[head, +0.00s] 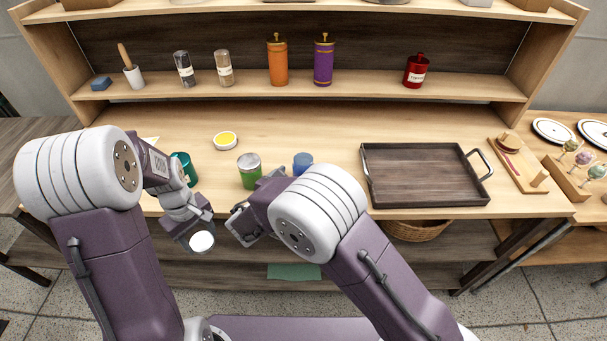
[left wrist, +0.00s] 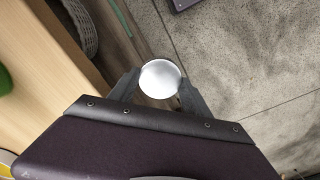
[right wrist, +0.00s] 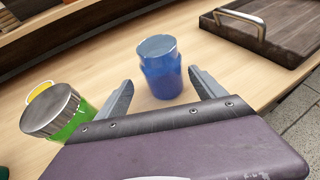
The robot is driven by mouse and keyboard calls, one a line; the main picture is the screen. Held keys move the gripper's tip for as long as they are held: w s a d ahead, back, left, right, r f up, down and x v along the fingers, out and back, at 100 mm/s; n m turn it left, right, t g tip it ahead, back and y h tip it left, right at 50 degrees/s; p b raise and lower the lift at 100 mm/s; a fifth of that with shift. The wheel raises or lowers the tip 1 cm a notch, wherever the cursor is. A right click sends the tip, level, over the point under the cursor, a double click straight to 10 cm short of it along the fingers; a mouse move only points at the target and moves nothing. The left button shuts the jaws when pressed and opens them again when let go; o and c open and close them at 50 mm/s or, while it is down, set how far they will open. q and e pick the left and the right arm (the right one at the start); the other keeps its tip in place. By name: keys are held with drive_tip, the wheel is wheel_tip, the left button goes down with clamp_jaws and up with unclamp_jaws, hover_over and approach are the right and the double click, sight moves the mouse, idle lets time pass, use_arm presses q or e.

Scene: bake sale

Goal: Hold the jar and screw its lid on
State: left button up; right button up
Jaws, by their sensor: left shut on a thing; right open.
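My left gripper (head: 201,236) is shut on a round silver lid (left wrist: 161,79), held in the air in front of the counter's front edge. The lid also shows as a pale disc in the head view (head: 202,242). A blue jar (right wrist: 163,72) stands upright on the counter. In the head view the blue jar (head: 303,162) is partly hidden behind my right arm. It shows no silver lid. My right gripper (right wrist: 160,92) is open and empty, with the blue jar beyond its fingertips in line with the gap. In the head view my right gripper (head: 238,220) is in front of the counter.
A green jar with a silver lid (head: 249,171) stands left of the blue jar. A teal container (head: 184,167) is by my left arm. A yellow-filled dish (head: 225,140) lies behind. A dark tray (head: 420,188) with metal handles takes up the right side. A shelf (head: 370,90) runs behind.

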use_arm(q)
drive_tip(key=shift+f, duration=0.1)
use_arm(e)
drive_tip(key=shift+x, duration=0.9)
drive_tip(key=shift+w+d, duration=0.1)
drive_tip(key=shift+w, duration=0.05)
use_arm(q)
drive_tip(key=shift+f+b, duration=0.3)
drive_tip(key=shift+b, duration=0.05)
use_arm(e)
drive_tip(key=x, duration=0.5)
drive_tip(key=shift+d+r, duration=0.15)
drive_tip(key=shift+d, duration=0.15)
drive_tip(key=c, duration=1.6)
drive_tip(key=shift+o, duration=0.2)
drive_tip(key=shift+r, duration=0.15)
